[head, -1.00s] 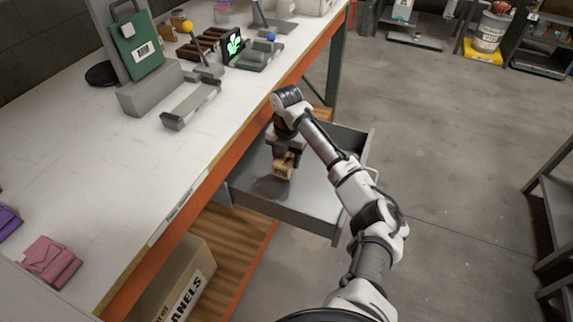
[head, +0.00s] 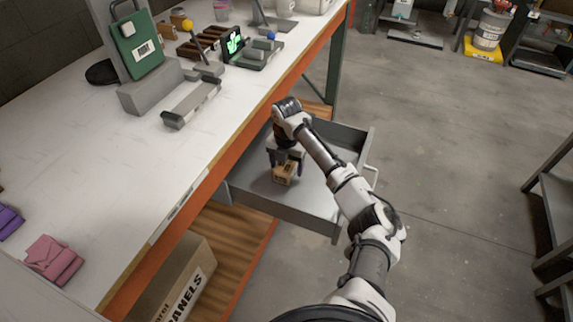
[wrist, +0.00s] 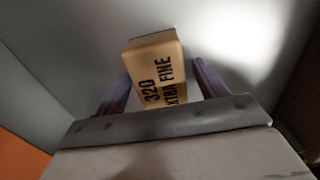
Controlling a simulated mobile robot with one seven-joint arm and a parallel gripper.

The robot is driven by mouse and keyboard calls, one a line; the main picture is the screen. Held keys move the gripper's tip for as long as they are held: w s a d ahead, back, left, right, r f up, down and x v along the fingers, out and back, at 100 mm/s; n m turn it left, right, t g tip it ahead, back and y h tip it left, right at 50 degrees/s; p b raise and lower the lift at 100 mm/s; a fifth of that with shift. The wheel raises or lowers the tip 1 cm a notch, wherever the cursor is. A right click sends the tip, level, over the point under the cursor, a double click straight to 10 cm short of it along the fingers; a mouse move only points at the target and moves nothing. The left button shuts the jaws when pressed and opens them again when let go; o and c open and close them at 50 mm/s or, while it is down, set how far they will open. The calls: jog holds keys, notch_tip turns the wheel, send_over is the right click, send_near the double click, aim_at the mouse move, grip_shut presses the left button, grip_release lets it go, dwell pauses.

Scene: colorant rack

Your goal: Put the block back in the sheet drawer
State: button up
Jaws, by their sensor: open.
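The block (head: 285,172) is a small tan sanding block with dark lettering. It is inside the open grey sheet drawer (head: 300,215) under the bench, and appears to rest on the drawer floor. In the wrist view the block (wrist: 156,72) reads "320 EXTRA FINE" and lies between the two fingers, with a gap visible on each side. My gripper (head: 286,160) points down into the drawer right at the block. In the wrist view my gripper (wrist: 160,88) is open around the block. The block's far end and underside are hidden.
The drawer sticks out from below the white workbench (head: 110,190) with its orange edge. A cardboard box (head: 180,280) labelled "PANELS" sits on the wooden lower shelf (head: 235,240). Pink (head: 52,260) and purple packets lie on the bench. The floor right of the drawer is clear.

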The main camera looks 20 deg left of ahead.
aim_at(286, 164)
jog(key=shift+r, duration=0.1)
notch_tip(286, 164, up, 12)
jog(key=b, duration=0.2)
dwell(0.6)
